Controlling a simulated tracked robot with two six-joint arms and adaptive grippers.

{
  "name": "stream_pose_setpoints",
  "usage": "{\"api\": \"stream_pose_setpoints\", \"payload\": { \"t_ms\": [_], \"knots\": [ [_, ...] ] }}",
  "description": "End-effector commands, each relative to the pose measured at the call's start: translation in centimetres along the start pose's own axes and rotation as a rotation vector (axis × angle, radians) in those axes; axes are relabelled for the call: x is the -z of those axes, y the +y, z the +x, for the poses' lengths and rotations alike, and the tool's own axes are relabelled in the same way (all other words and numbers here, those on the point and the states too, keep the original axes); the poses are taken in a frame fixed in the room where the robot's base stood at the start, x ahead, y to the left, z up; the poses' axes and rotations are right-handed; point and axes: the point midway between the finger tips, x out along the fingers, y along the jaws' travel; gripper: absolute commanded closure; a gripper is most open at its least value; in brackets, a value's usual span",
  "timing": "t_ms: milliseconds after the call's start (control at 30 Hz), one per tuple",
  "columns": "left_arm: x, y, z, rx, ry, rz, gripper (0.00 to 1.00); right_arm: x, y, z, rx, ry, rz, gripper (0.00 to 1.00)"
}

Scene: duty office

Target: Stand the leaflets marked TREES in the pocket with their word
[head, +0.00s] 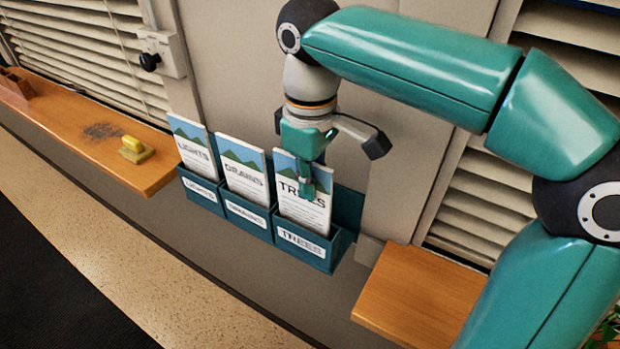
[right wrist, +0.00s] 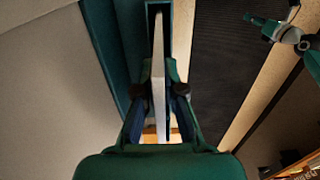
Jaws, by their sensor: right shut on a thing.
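The white TREES leaflets (head: 300,212), with a green and blue top, stand nearly upright at the right pocket (head: 312,255), labelled TREES. Their lower edge goes behind the pocket's front wall. My right gripper (head: 306,186) is shut on the leaflets, with one finger across their printed front. In the right wrist view the leaflets (right wrist: 158,75) show edge-on between the fingers of my right gripper (right wrist: 160,92). Whether they touch the pocket floor is hidden.
LIGHTS leaflets (head: 195,150) and DRAINS leaflets (head: 243,172) stand in the left and middle pockets of the rack. A wooden ledge (head: 80,125) with a yellow item (head: 135,150) lies left. Another ledge (head: 418,300) lies right. A switch box (head: 160,52) is on the wall.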

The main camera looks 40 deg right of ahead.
Motion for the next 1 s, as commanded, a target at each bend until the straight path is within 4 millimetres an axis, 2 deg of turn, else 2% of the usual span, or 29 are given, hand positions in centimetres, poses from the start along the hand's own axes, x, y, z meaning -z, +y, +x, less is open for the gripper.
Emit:
{"api": "stream_pose_setpoints", "payload": {
  "t_ms": [100, 133, 267, 300, 667, 1000],
  "knots": [
    [0.0, 0.0, 0.0, 0.000, 0.000, 0.000, 0.60, 0.0, 0.0, 0.0, 0.000, 0.000, 0.000, 1.00],
    [0.0, 0.0, 0.0, 0.000, 0.000, 0.000, 0.60, 0.0, 0.0, 0.0, 0.000, 0.000, 0.000, 0.87],
    [0.0, 0.0, 0.0, 0.000, 0.000, 0.000, 0.60, 0.0, 0.0, 0.0, 0.000, 0.000, 0.000, 0.66],
    [0.0, 0.0, 0.0, 0.000, 0.000, 0.000, 0.60, 0.0, 0.0, 0.0, 0.000, 0.000, 0.000, 0.63],
    [0.0, 0.0, -0.1, 0.000, 0.000, 0.000, 0.60, 0.1, 0.0, -0.4, 0.000, 0.001, -0.002, 0.63],
    [0.0, 0.0, -0.1, 0.000, 0.000, 0.000, 0.60, 0.2, 0.0, -4.8, -0.001, 0.003, -0.003, 0.63]
  ]
}}
